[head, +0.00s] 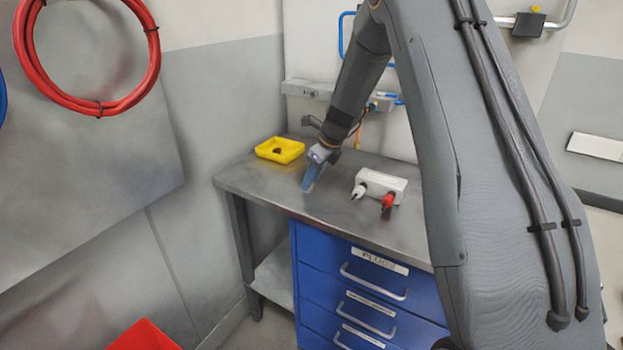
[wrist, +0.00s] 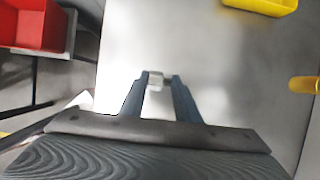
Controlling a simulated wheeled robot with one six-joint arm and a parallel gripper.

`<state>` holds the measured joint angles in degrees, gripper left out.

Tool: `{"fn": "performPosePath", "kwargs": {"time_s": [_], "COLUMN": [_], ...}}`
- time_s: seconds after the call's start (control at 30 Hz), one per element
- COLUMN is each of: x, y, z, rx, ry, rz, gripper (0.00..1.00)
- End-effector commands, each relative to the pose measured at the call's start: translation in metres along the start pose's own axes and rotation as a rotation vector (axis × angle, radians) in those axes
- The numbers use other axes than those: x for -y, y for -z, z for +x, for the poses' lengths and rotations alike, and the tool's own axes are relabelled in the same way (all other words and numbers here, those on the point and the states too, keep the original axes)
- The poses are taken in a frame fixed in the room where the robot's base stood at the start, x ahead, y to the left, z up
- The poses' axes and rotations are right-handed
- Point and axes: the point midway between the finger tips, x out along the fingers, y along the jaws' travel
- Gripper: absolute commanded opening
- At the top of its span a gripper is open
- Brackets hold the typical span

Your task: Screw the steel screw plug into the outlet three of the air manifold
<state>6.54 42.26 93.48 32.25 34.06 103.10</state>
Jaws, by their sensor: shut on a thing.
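My gripper (head: 309,184) is low over the workbench top, right of the yellow tray. In the wrist view its two dark blue fingers (wrist: 160,79) are shut on a small silvery piece, the steel screw plug (wrist: 155,80). Most of the plug is hidden between the fingertips, and its thread cannot be made out. A grey bar (head: 305,90) on the wall behind the bench, with blue lines near it, looks like the air manifold. The arm hides part of it, and its outlets cannot be told apart. The plug is well apart from the bar.
The yellow tray (head: 280,143) holds something small and dark. A pale block (head: 392,182) with a white and a red fitting stands right of my gripper. Blue drawers (head: 350,290) are under the bench top (head: 280,188). A red bin (wrist: 24,24) shows in the wrist view.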

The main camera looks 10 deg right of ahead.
Motion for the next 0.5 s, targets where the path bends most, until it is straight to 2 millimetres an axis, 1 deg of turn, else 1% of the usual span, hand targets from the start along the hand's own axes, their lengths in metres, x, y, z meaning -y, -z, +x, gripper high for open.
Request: {"fn": "performPosePath", "kwargs": {"time_s": [0.1, 0.13, 0.2, 0.23, 0.5], "x": [-0.0001, -0.0001, -0.0001, -0.0001, -0.0001], "y": [0.0015, 0.0014, 0.0014, 0.0013, 0.0013], "z": [0.0035, 0.0033, 0.003, 0.003, 0.0029], "rx": [0.0, 0.0, 0.0, 0.0, 0.0], "ry": [-0.001, 0.0, 0.0, 0.0, 0.0], "rz": [0.0, 0.0, 0.0, 0.0, 0.0], "gripper": [0.03, 0.32, 0.44, 0.48, 0.48]}}
